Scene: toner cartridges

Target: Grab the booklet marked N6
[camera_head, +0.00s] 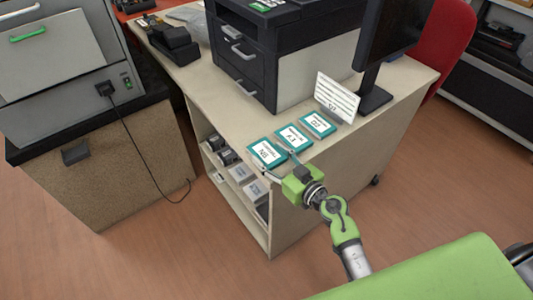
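Three teal-edged booklets with white labels lie flat in a row on the desk's front corner. The left booklet (267,152) has a label that seems to include an N; its small print is hard to read. The middle booklet (293,138) and the right booklet (318,124) carry other marks. My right gripper (277,163) is at the desk's front edge, by the near side of the left and middle booklets. Its two thin fingers are spread apart, with nothing seen between them. I cannot tell whether a fingertip touches a booklet. My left gripper is out of view.
The desk (395,98) holds a black printer (242,62), a monitor (395,40) and a standing white card (336,97) behind the booklets. Boxes sit on open shelves (240,174) under the desk.

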